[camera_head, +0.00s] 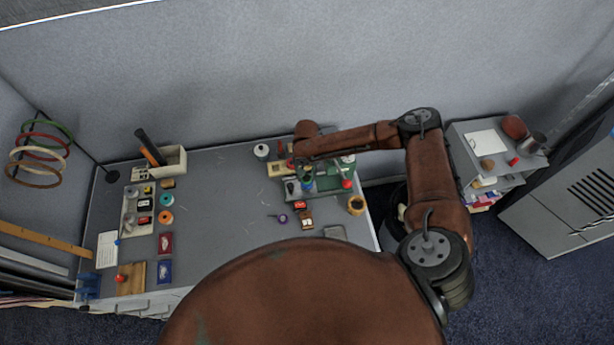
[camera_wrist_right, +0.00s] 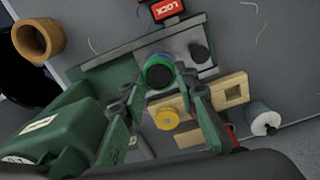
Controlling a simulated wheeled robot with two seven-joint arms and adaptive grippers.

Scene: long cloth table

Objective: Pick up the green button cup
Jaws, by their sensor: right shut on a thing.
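The green button cup (camera_wrist_right: 158,74) is a small round cup with a dark inside, seen in the right wrist view between my right gripper's fingertips. My right gripper (camera_wrist_right: 160,88) is shut on it, with one finger on each side. In the head view the cup (camera_head: 307,180) is a small green spot below the right wrist, over the green machine at the table's right end. I cannot tell if the cup touches the surface beneath it. My left gripper is not in view.
A green machine (camera_wrist_right: 62,135) stands close beside the gripper. A wooden block (camera_wrist_right: 235,92), a yellow knob (camera_wrist_right: 167,119), a white spool (camera_wrist_right: 261,116), a tan ring (camera_wrist_right: 38,40) and a red LOCK tag (camera_wrist_right: 166,9) are near. The table's middle (camera_head: 222,195) is mostly clear.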

